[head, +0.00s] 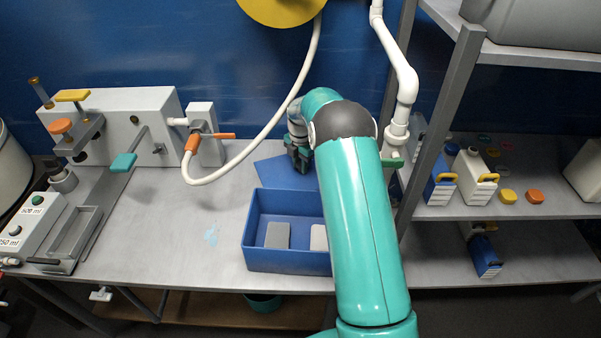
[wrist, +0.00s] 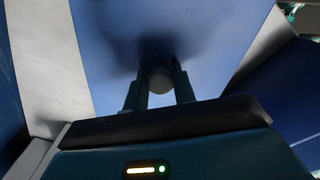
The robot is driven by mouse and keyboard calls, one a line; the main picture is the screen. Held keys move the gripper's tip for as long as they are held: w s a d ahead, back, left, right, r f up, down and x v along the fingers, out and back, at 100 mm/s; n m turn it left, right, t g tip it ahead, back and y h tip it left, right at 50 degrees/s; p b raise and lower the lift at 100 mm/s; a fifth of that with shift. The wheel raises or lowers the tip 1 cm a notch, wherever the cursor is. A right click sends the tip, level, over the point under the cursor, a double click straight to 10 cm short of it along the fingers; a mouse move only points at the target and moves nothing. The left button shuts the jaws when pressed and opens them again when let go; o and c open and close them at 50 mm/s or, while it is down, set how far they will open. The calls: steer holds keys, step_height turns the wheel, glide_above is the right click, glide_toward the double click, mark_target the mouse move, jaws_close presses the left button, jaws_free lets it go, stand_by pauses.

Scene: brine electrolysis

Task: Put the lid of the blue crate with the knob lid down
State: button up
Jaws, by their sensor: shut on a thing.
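The blue crate (head: 257,255) stands open on the bench, with two grey blocks inside. Its flat blue lid (head: 270,174) is just behind the crate, partly hidden by my arm. I cannot tell whether the lid touches the bench. My gripper (head: 300,160) is over the lid, mostly hidden behind my arm in the head view. In the wrist view the fingers (wrist: 160,92) are shut on the pale round knob (wrist: 160,79) of the lid (wrist: 205,40), which fills the middle of the picture.
A white hose (head: 252,148) hangs left of the lid, and a white pipe (head: 405,85) comes down right of my arm. The grey apparatus (head: 110,115) stands at the left. Shelves with bottles (head: 470,180) are at the right. The bench (head: 165,235) is clear left of the crate.

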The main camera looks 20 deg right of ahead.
mark_target(300, 172)
steer(key=shift+f, duration=2.1)
steer(key=o, duration=1)
steer(key=shift+w+f, duration=0.1)
steer(key=shift+o, duration=0.2)
